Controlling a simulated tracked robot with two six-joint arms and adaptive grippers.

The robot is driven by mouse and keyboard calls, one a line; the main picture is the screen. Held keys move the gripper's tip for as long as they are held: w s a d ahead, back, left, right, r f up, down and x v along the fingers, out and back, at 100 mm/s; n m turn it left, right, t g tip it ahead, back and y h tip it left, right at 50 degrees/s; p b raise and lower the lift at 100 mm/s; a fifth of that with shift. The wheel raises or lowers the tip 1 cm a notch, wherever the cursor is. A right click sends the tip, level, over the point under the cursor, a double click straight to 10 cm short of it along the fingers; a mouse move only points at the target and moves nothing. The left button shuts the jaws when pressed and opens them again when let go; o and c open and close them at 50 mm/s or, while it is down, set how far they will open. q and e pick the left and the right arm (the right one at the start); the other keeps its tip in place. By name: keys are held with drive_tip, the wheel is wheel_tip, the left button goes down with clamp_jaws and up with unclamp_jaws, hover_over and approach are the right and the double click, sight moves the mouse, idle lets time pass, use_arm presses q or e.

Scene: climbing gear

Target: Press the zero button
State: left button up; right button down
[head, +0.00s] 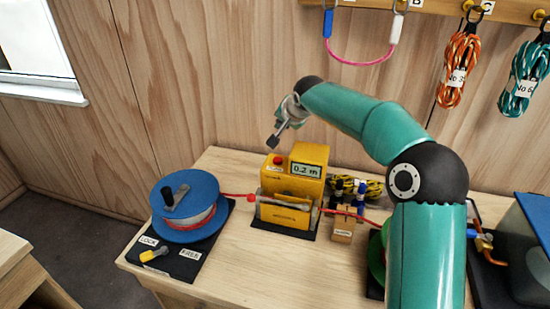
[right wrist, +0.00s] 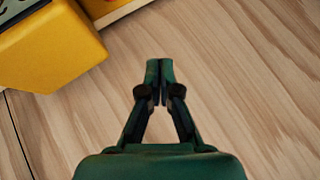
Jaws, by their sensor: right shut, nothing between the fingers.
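The yellow rope meter (head: 291,184) stands on the wooden table, with a display that reads 0.2 m. A red button (head: 278,160) sits on its top left, beside the display; I take it to be the zero button. My right gripper (head: 272,142) is shut and empty, above and just left of the red button, apart from it. In the right wrist view the shut fingertips (right wrist: 160,66) point at bare wood, and a yellow housing (right wrist: 60,45) shows at upper left. The red button cannot be made out there. My left gripper is not in view.
A blue-topped reel (head: 187,205) with a crank stands left of the meter, near a yellow lever with LOCK and FREE labels. A red rope (head: 237,196) runs into the meter. Rope bundles (head: 459,68) hang on the wall rail. The table's back left is clear.

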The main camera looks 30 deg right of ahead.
sight(279, 161)
drive_tip(key=f+b, duration=0.2)
drive_tip(key=f, duration=0.1)
drive_tip(key=f+b, duration=0.2)
drive_tip(key=f, duration=0.1)
drive_tip(key=f+b, duration=0.3)
drive_tip(key=shift+w+a+f, duration=0.1)
drive_tip(key=shift+w+a, duration=0.2)
idle(1.1)
drive_tip(key=shift+f+b, duration=0.3)
drive_tip(key=shift+b, duration=0.3)
